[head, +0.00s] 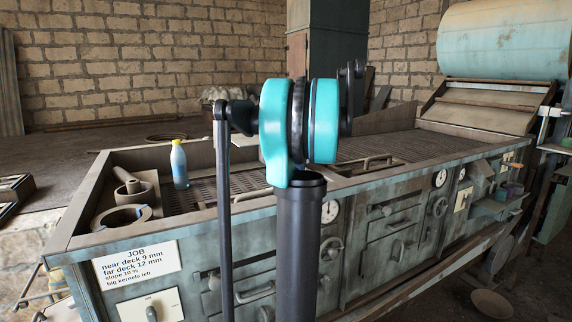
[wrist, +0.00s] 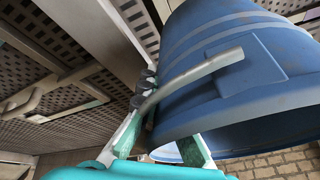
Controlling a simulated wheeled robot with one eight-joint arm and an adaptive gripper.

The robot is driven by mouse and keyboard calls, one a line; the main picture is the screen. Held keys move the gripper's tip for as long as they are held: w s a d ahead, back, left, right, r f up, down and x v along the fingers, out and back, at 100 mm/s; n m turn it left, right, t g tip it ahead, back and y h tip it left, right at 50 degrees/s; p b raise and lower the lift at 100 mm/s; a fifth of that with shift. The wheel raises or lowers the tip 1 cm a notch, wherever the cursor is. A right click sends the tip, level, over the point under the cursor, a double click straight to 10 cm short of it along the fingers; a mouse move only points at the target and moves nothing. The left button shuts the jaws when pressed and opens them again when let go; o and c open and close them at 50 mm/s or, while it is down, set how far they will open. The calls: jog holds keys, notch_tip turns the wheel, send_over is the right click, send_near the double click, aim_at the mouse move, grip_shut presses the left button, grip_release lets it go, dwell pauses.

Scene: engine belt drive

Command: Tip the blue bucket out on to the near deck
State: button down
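The blue bucket (wrist: 235,80) fills the right of the wrist view. Its open mouth faces the lower right, toward the bricks, and its closed end lies toward the perforated decking. A grey handle bar (wrist: 195,75) runs across its side. My gripper (wrist: 160,140) has its green-padded fingers either side of the bucket's wall by the rim and appears shut on it. The bucket's contents cannot be seen. In the head view my arm hides both bucket and gripper. The near deck (head: 236,184) is the perforated bed at left, partly behind my arm; the far deck (head: 400,147) lies beyond a crossbar.
A yellow-capped bottle (head: 180,165) stands at the near deck's left. Beside it a tray holds a ring (head: 122,217) and a tubular part (head: 132,188). A JOB sign (head: 137,262) is on the front panel. A large drum (head: 505,40) stands at the far right end.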

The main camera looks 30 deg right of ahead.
notch_tip(320, 180, up, 13)
jog(key=shift+f, duration=0.2)
dwell(0.6)
